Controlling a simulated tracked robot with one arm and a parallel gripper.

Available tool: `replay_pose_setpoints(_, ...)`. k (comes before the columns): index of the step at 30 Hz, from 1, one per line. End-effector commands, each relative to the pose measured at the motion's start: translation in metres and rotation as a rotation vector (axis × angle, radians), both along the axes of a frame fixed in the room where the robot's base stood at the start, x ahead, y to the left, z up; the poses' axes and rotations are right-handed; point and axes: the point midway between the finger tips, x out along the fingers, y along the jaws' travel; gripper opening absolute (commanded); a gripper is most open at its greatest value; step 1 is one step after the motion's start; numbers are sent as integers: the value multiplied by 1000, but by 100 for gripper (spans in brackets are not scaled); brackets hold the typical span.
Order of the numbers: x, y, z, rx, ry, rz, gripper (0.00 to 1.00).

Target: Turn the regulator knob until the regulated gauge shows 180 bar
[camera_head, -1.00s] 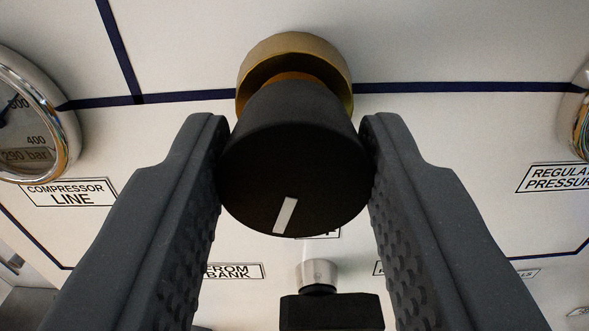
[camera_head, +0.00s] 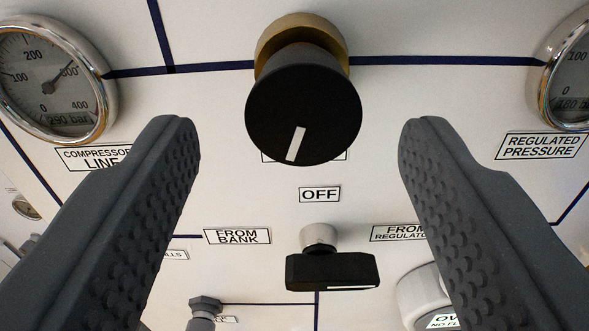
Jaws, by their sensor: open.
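The regulator knob (camera_head: 305,110) is a round black knob on a brass collar, at the upper middle of the head camera view. Its white mark points down and slightly left. My gripper (camera_head: 300,140) is open, with one finger on each side of the knob and clear gaps between; it touches nothing. The regulated pressure gauge (camera_head: 570,85) is cut off at the right edge. Its readout seems to show 180 bar, partly cut off; its needle is out of view. The label "REGULATED PRESSURE" (camera_head: 541,146) sits below it.
The compressor line gauge (camera_head: 48,75) at the left reads 290 bar. Below the knob is a black valve handle (camera_head: 332,271) under an "OFF" label (camera_head: 320,195). A white round part (camera_head: 425,295) is at the lower right, partly behind my right finger.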

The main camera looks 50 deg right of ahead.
Motion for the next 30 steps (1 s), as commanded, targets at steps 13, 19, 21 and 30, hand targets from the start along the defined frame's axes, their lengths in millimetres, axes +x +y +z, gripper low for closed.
replay_pose_setpoints(13, -36, 41, -4, -2, -3, 0, 57)
replay_pose_setpoints(19, -53, 62, -2, -4, -3, 1, 57)
replay_pose_setpoints(21, -58, 68, -2, -3, -3, 0, 57)
replay_pose_setpoints(30, -68, 80, 0, -2, -2, 1, 57)
